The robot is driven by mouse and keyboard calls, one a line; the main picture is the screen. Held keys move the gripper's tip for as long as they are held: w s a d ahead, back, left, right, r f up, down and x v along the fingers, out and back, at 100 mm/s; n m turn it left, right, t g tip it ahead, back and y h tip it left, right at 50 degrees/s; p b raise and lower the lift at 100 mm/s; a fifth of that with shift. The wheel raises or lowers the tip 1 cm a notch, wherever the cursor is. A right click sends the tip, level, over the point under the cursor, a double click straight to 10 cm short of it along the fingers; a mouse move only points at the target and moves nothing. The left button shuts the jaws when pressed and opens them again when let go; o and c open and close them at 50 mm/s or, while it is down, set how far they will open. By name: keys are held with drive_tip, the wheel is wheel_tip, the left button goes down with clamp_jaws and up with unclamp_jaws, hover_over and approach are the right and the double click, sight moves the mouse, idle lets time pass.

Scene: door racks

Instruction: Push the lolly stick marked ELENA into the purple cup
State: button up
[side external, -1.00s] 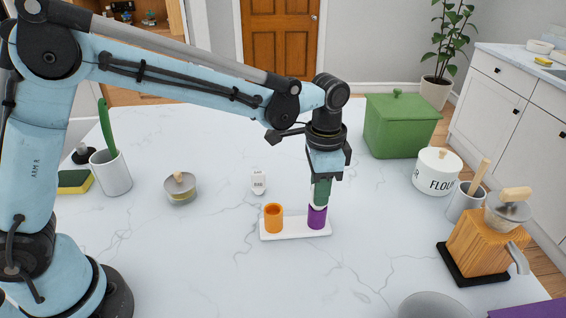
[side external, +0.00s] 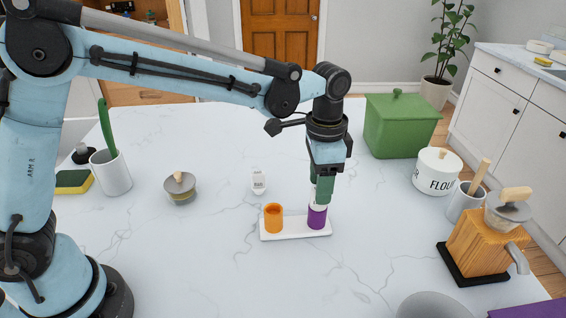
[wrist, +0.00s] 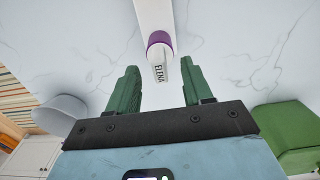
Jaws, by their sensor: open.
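The lolly stick marked ELENA (wrist: 159,70) stands with its lower end in the purple cup (wrist: 159,41); its label end sticks out above the rim. In the side view the purple cup (side external: 317,219) sits at the right end of a white tray (side external: 295,236), and the white stick (side external: 317,205) shows just above it. My gripper (side external: 320,200) is directly above the cup. In the wrist view my gripper (wrist: 159,82) is open, its green fingers apart on either side of the stick, with gaps visible. How deep the stick sits is hidden by the cup.
An orange cup (side external: 274,218) stands on the tray's left end. A small white labelled piece (side external: 258,181) is behind it.

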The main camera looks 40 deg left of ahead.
wheel_tip(320, 180, up, 10)
idle(0.4)
drive_tip(key=shift+f, duration=0.1)
drive_tip(key=shift+a, duration=0.1)
drive_tip(key=s+a+f+n+t, duration=0.3)
drive_tip(key=s+a, duration=0.3)
drive_tip(key=a, duration=0.2)
drive_tip(key=s+a+f+n+t, duration=0.2)
drive_tip(key=s+a+n+t, duration=0.2)
drive_tip(key=s+a, duration=0.3)
drive_tip(key=shift+s+a+f+n, duration=0.25)
drive_tip(key=shift+a+f+n, duration=0.15)
drive_tip(key=shift+a+n, duration=0.3)
